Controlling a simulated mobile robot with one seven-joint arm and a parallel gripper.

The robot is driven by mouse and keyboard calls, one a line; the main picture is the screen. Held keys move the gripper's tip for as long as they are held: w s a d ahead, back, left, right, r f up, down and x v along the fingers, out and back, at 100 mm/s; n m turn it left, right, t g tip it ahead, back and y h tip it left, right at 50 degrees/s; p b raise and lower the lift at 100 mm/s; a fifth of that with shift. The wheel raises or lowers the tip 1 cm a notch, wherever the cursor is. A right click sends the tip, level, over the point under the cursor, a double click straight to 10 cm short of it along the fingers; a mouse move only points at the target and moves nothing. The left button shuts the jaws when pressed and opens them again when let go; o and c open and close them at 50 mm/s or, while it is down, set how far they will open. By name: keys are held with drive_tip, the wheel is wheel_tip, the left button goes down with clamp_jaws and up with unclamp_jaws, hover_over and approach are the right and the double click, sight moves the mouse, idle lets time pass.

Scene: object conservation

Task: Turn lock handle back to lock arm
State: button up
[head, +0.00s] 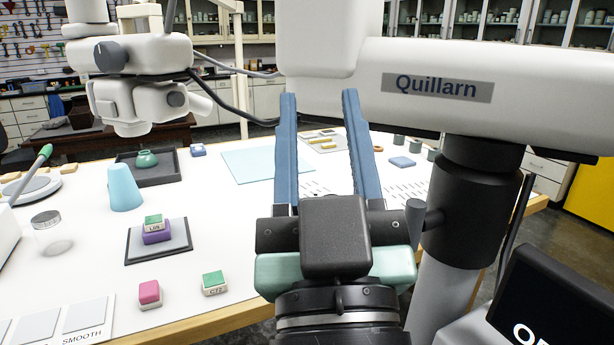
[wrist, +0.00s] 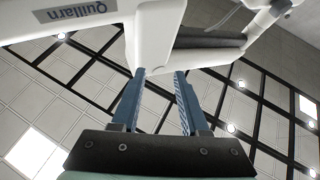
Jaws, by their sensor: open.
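The large white boom arm (head: 400,85) marked "Quillarn" reaches across the head view above the table. It is carried by a black collar (head: 468,190) on a pale column. A short grey lock handle (head: 414,222) sticks out on the left of this collar, on a dark stub. My gripper (head: 319,95) points up and away, with its two blue fingers apart and nothing between them. It is left of the handle, with the fingertips near the boom's underside. The wrist view shows the open fingers (wrist: 160,74) below the white boom (wrist: 75,18); the handle is not visible there.
The white table (head: 225,230) holds a cyan cup (head: 123,187), a glass jar (head: 50,232), small labelled blocks and a dark tray (head: 165,170). A microscope-like head (head: 140,75) hangs at upper left. A black screen (head: 555,300) stands at lower right, near the column.

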drive_tip(key=d+f+m+g+h+p, duration=0.1)
drive_tip(key=d+f+g+h+p, duration=0.15)
drive_tip(key=d+f+p, duration=0.3)
drive_tip(key=m+g+h+p, duration=0.1)
drive_tip(key=m+g+p, duration=0.2)
drive_tip(key=g+p, duration=0.25)
approach(417, 214)
drive_tip(key=shift+t, duration=0.4)
drive_tip(key=p+x, duration=0.2)
drive_tip(key=x, duration=0.1)
drive_tip(key=p+x, duration=0.2)
drive_tip(key=x, duration=0.1)
drive_tip(key=p+x, duration=0.1)
drive_tip(key=x, duration=0.2)
drive_tip(key=shift+w+d+f+p, duration=0.1)
drive_tip(key=shift+w+f+p, duration=0.1)
drive_tip(key=shift+f+p, duration=0.2)
drive_tip(key=shift+x, duration=0.9)
drive_tip(key=shift+f, duration=0.1)
drive_tip(key=shift+c, duration=0.2)
clamp_jaws()
